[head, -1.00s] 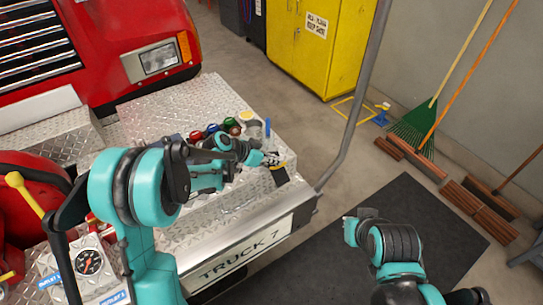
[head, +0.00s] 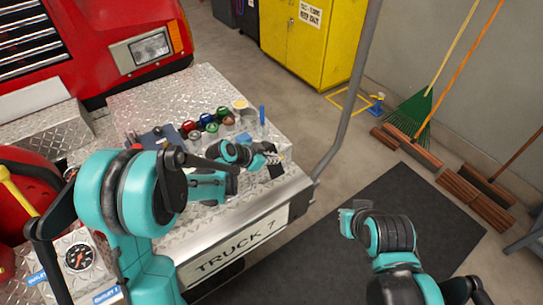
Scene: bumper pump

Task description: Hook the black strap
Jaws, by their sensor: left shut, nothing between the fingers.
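My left gripper (head: 272,155) is at the front right part of the silver diamond-plate bumper (head: 285,192), shut and empty. A small black piece (head: 277,171), which may be the black strap, lies at the bumper's front edge just below the fingertips. I cannot tell whether the fingers touch it, and no hook can be made out. My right gripper (head: 350,216) is over the dark floor mat, well right of the bumper. Its fingers are too small and turned away to read.
Several coloured caps (head: 206,121) and a blue upright item (head: 262,114) stand on the bumper behind my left gripper. A grey slanted pole (head: 345,120) rises beside the bumper's right end.

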